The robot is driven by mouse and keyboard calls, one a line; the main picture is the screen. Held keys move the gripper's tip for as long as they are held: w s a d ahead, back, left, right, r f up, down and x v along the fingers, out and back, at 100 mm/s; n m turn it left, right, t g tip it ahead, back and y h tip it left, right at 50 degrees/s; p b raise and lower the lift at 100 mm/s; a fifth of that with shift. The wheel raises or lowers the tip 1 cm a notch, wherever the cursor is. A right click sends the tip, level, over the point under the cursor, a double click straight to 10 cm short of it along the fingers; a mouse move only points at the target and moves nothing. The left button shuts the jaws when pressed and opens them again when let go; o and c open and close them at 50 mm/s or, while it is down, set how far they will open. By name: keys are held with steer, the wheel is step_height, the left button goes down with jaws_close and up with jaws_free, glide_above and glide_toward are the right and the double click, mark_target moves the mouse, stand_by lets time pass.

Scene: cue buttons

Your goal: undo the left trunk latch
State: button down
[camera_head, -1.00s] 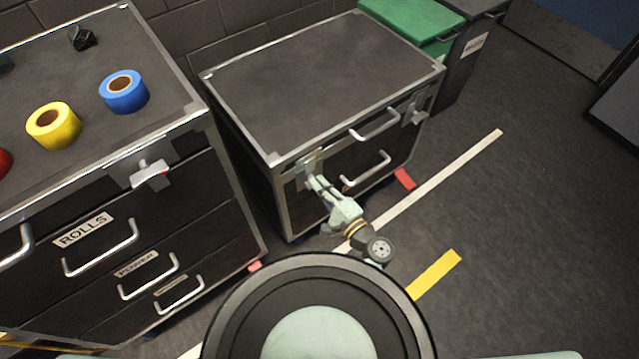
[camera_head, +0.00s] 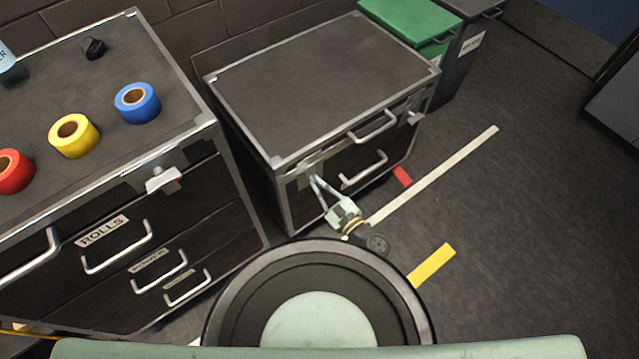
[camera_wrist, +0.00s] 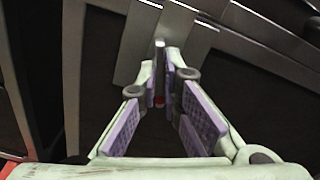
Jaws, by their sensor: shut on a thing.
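The trunk (camera_head: 325,85) is a dark case with metal edges and a bare lid top, standing in the middle of the head view. Its left latch (camera_head: 305,165) is a metal fitting at the left of the front, just under the lid edge. My gripper (camera_head: 315,178) is at this latch, fingers converging on it. In the wrist view my gripper (camera_wrist: 162,70) is shut on the narrow latch lever (camera_wrist: 159,44), below a metal plate (camera_wrist: 140,62). The fingertips hide part of the lever; a small red spot shows between the fingers. The right latch (camera_head: 414,118) stands apart at the trunk's right.
A drawer cabinet (camera_head: 110,205) with its own latch (camera_head: 163,180) stands close on the left, with red, yellow and blue (camera_head: 137,102) tape rolls on top. A green-lidded bin (camera_head: 410,22) is behind the trunk. The floor at right is open.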

steer(key=shift+w+r+m, duration=0.1)
steer(key=shift+m, duration=1.7)
steer(key=c, duration=1.8)
jaws_free()
steer(key=shift+o, duration=0.2)
